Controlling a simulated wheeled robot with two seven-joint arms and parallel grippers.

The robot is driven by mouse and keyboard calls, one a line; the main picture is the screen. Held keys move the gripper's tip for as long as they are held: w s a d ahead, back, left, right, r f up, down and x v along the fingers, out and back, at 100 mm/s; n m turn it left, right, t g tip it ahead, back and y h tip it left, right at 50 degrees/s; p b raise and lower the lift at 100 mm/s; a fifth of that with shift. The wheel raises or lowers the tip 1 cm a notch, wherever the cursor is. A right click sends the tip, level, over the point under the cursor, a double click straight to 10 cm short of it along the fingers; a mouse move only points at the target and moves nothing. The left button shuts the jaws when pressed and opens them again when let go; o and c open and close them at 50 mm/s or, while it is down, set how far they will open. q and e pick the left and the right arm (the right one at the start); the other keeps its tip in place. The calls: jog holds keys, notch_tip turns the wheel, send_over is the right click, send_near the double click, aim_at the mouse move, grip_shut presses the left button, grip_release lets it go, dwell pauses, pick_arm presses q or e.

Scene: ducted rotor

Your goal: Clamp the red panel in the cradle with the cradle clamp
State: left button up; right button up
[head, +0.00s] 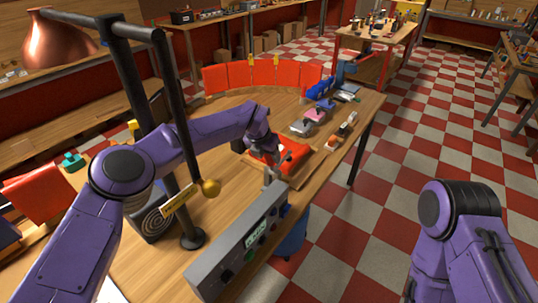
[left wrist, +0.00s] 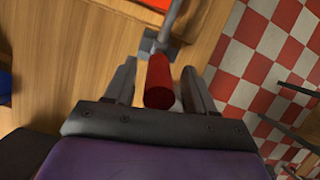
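The red panel (head: 268,150) lies on the wooden cradle (head: 303,172) near the right edge of the workbench. Part of the panel also shows at the top of the left wrist view (left wrist: 205,14). The cradle clamp has a red cylindrical handle (left wrist: 159,82) on a grey metal arm (left wrist: 168,25). My left gripper (head: 272,172) is at the cradle's near side. In the left wrist view its fingers (left wrist: 158,88) are apart, one on each side of the red handle, with visible gaps. Whether the clamp presses on the panel is unclear. My right gripper is out of view.
A grey control box (head: 240,245) stands close in front of the cradle. A black stand (head: 192,238) with a copper shade rises at the left. Several red panels (head: 240,74) stand in an arc behind. Small tools (head: 312,118) line the bench's right side.

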pick_arm(q)
jog(key=shift+r, duration=0.15)
jog(key=b+v, duration=0.4)
jog(key=v, duration=0.6)
jog(key=shift+r, duration=0.15)
jog(key=shift+s, duration=0.1)
jog(key=shift+c, duration=0.4)
